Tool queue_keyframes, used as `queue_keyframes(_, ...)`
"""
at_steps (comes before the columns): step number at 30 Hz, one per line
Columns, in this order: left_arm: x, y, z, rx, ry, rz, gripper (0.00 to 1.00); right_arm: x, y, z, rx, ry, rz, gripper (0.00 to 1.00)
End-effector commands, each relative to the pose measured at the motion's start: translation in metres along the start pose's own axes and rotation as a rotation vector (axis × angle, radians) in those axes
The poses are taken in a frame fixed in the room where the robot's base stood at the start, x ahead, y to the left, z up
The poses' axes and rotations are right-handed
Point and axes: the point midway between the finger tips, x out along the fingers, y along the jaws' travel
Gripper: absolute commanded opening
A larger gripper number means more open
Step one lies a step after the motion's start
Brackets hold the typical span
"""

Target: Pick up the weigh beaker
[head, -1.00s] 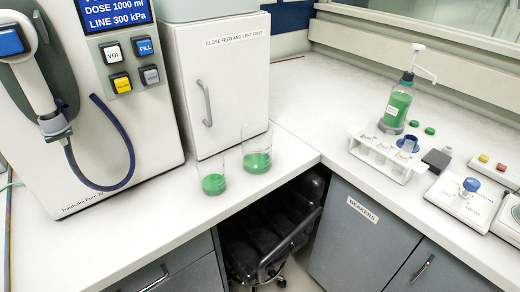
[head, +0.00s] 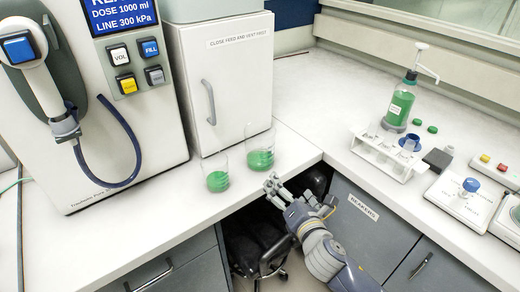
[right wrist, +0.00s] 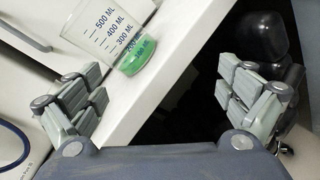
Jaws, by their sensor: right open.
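Two clear beakers with green liquid stand upright on the white counter near its front edge: a smaller one (head: 217,180) and a larger one (head: 261,158) to its right. I cannot tell which is the weigh beaker. My right gripper (head: 302,194) is open and empty, in front of the counter edge, below and right of the larger beaker and apart from it. In the right wrist view a graduated beaker (right wrist: 108,38) with green liquid at its bottom lies beyond the open fingers (right wrist: 165,88). My left gripper is not in view.
A white cabinet (head: 228,95) stands just behind the beakers, and a dispensing machine (head: 120,110) with a blue hose stands left. A pump bottle (head: 400,103), a white rack (head: 385,152) and a scale-like device (head: 460,200) are on the right counter. A black chair (head: 255,240) is below.

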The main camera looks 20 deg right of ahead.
Motion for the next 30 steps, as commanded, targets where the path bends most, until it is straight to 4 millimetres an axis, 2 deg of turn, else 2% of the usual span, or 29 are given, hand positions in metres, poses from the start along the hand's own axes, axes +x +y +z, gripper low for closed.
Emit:
queue_keyframes(1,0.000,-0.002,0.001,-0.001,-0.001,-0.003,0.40,0.009,0.012,0.007,-0.156,-0.024,0.060,0.96)
queue_keyframes(3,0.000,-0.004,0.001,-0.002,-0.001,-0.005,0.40,0.017,0.028,0.012,-0.354,-0.057,0.132,0.96)
queue_keyframes(6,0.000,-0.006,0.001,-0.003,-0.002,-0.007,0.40,0.023,0.043,0.015,-0.562,-0.096,0.204,0.96)
queue_keyframes(9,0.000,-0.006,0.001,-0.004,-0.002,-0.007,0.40,0.027,0.051,0.016,-0.676,-0.119,0.240,0.96)
queue_keyframes(13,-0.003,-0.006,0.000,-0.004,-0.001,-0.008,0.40,0.039,0.057,0.018,-0.717,-0.129,0.252,0.96)
queue_keyframes(18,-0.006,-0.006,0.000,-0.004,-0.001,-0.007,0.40,0.066,0.064,0.019,-0.712,-0.128,0.250,0.96)
queue_keyframes(26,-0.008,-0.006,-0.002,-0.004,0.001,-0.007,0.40,0.085,0.069,0.019,-0.711,-0.127,0.250,0.96)
queue_keyframes(30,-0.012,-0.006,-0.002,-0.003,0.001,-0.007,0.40,0.103,0.070,0.023,-0.708,-0.128,0.248,0.96)
